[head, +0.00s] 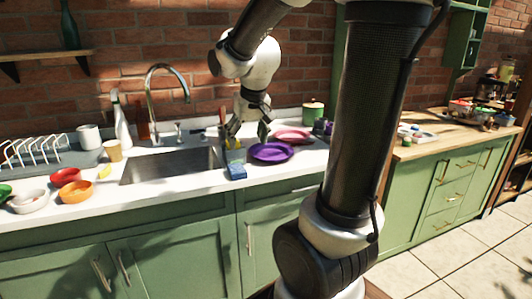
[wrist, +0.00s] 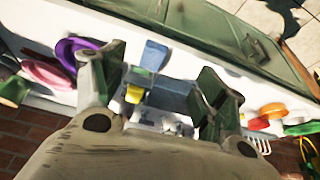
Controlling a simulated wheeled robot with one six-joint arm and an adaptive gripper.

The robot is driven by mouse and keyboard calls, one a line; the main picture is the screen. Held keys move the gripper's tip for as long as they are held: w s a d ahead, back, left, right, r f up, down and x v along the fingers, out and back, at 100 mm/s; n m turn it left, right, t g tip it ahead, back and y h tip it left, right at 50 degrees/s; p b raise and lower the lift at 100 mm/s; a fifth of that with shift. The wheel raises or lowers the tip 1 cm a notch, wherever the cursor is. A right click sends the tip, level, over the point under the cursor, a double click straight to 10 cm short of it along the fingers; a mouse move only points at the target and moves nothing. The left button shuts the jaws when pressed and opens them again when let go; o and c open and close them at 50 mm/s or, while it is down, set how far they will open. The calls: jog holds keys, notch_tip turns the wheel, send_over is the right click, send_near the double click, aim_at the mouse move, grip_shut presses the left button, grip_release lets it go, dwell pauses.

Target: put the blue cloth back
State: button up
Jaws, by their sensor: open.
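The blue cloth (head: 236,171) lies folded on the white counter near its front edge, between the sink and the purple plate. It also shows in the wrist view (wrist: 154,54), beyond and between my fingers. My gripper (head: 247,136) is open and empty above the counter, behind the cloth and apart from it. In the wrist view, my gripper's (wrist: 162,78) two green-grey fingers stand wide apart. A small yellow item (head: 236,154) is just behind the cloth; my left finger partly covers it in the wrist view (wrist: 134,93).
A purple plate (head: 271,152) and a pink plate (head: 293,136) lie to the right. The sink (head: 165,165) with a tall tap (head: 157,88) is to the left. Several bowls and a dish rack (head: 36,150) stand further left. The counter front right of the cloth is clear.

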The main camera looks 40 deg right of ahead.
jog(key=s+a+r+n, duration=0.1)
jog(key=s+a, duration=0.1)
jog(key=s, duration=0.7)
jog(key=s+a+r+n+y, duration=0.1)
jog(key=s+a, duration=0.1)
jog(key=s, duration=0.7)
jog(key=shift+s+r, duration=0.15)
jog(key=shift+s, duration=0.05)
